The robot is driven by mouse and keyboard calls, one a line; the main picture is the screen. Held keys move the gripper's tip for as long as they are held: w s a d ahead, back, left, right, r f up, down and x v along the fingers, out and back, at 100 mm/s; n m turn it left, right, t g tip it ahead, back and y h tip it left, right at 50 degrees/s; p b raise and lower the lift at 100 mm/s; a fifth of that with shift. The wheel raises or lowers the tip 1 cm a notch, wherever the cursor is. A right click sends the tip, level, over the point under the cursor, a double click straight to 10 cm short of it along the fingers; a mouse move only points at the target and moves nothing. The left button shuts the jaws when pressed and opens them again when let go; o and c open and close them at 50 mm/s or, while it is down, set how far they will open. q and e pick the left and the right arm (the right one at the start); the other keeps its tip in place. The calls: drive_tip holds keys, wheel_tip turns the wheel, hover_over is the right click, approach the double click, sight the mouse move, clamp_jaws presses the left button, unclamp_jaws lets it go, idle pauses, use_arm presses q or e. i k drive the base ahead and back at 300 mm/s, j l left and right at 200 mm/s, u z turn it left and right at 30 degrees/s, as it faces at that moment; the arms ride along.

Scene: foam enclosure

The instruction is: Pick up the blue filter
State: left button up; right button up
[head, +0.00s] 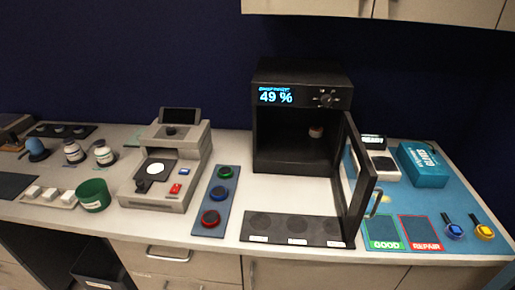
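A round blue piece (219,195), which looks like the blue filter, sits in the middle of an upright-running dark strip tray (205,232) on the counter. A green round piece (225,173) is behind it and a red one (211,218) is in front of it on the same tray. Nothing covers the blue piece. Neither of my grippers shows in the head view.
A grey instrument (187,190) stands just left of the tray. A black chamber (265,150) reading 49 % has its door (358,185) swung open to the right. A black pad (297,228) lies right of the tray. A green cup (93,195) stands further left.

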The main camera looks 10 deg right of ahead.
sight(219, 192)
drive_tip(key=i+l, duration=0.1)
drive_tip(key=l, duration=0.7)
drive_tip(key=i+l+u, duration=0.1)
drive_tip(key=l, duration=0.65)
